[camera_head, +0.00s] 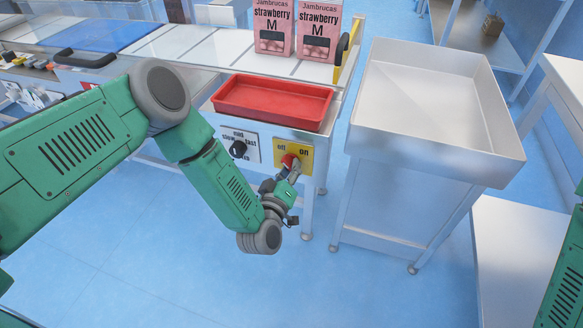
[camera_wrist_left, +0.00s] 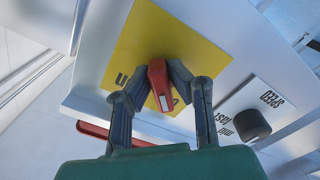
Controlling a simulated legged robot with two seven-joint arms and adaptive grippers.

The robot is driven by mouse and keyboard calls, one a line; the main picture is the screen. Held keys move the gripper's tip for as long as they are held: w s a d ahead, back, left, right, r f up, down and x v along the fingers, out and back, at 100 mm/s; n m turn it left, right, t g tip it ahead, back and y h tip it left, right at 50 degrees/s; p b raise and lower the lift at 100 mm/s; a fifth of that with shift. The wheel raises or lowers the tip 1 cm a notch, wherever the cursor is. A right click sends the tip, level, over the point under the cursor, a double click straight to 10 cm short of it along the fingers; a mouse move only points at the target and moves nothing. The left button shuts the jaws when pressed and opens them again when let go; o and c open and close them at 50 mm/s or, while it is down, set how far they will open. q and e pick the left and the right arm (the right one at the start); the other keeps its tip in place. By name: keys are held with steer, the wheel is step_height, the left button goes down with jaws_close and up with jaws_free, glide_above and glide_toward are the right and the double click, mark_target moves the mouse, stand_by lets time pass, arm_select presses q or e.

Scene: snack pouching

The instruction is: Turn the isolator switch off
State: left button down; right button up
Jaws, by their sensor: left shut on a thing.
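The isolator switch is a red knob (camera_head: 289,161) on a yellow plate (camera_head: 304,163) marked "off" and "on", on the front of the conveyor's end panel. My left gripper (camera_head: 287,175) is at the knob and shut on it. In the left wrist view the two dark fingers (camera_wrist_left: 160,88) close on either side of the red knob (camera_wrist_left: 158,84), which has a white mark on its face. The fingers and knob hide part of the plate's lettering. Only a green part of my right arm shows at the right edge; its gripper is out of view.
A black speed knob (camera_head: 238,149) sits left of the switch. A red tray (camera_head: 273,101) lies above it, with pink strawberry pouches (camera_head: 275,28) on the conveyor behind. A large metal bin (camera_head: 425,100) stands to the right. Blue floor lies clear in front.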

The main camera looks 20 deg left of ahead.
arm_select(q)
steer(key=shift+w+a+r+n, duration=0.2)
steer(key=shift+w+r+n, duration=0.1)
steer(key=shift+w+r, duration=0.1)
steer(key=c, duration=1.5)
jaws_free()
steer(key=shift+f, duration=0.15)
steer(key=shift+c, duration=0.2)
steer(key=shift+s, duration=0.15)
steer(key=shift+s+f, duration=0.15)
steer(key=shift+s, duration=0.1)
steer(key=s, duration=1.1)
steer(key=shift+s+a, duration=0.15)
steer(key=shift+s, duration=0.05)
